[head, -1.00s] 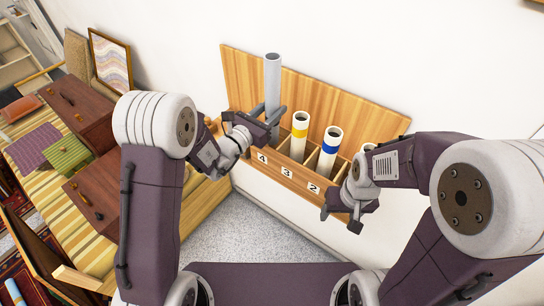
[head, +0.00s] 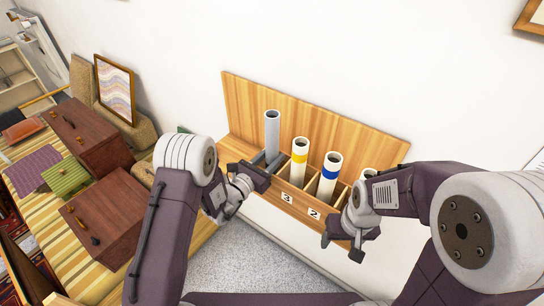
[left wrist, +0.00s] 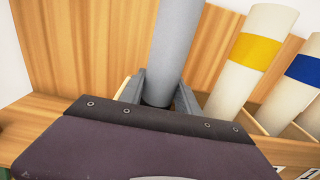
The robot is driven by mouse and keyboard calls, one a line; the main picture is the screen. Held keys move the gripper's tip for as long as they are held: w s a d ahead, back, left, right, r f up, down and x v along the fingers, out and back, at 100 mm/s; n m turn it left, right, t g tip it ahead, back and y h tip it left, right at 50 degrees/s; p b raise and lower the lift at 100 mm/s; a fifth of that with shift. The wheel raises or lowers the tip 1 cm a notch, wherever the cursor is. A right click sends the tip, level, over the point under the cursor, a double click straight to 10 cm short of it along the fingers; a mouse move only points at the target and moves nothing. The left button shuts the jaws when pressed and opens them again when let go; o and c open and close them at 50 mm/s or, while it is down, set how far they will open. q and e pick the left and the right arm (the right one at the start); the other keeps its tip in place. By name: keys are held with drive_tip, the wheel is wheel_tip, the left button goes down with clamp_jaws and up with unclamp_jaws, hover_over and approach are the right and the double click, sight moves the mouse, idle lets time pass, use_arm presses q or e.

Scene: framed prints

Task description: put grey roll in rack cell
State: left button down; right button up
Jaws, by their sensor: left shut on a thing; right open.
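The grey roll (head: 272,132) stands nearly upright at the left end of the wooden rack (head: 240,95). My left gripper (head: 268,164) is shut on its lower part. In the left wrist view the grey roll (left wrist: 170,50) rises between the two fingers (left wrist: 160,95), and its lower end shows between them. It appears to be in or over the leftmost cell, but my gripper hides that cell's front, so I cannot tell how deep it sits. My right gripper (head: 340,248) is open and empty in front of the rack's right part.
A yellow-banded white roll (head: 299,165) and a blue-banded white roll (head: 328,175) stand in neighbouring cells, behind labels 3 and 2. Another pale roll (head: 368,174) is partly hidden by my right arm. Brown boxes (head: 110,215) lie on a striped surface at left.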

use_arm(q)
drive_tip(key=shift+s+f+b, duration=0.15)
drive_tip(key=shift+f+b, duration=0.3)
drive_tip(key=shift+f, duration=0.15)
drive_tip(key=c, duration=1.3)
unclamp_jaws()
drive_tip(key=o, duration=0.4)
drive_tip(key=shift+f, duration=0.15)
drive_tip(key=shift+r+p, duration=0.25)
drive_tip(key=shift+p, duration=0.05)
drive_tip(key=shift+r+p, duration=0.45)
drive_tip(key=shift+p, duration=0.1)
drive_tip(key=shift+b+v, duration=1.05)
drive_tip(key=shift+v, duration=4.8)
drive_tip(key=shift+a+r, duration=0.1)
drive_tip(key=shift+r, duration=0.05)
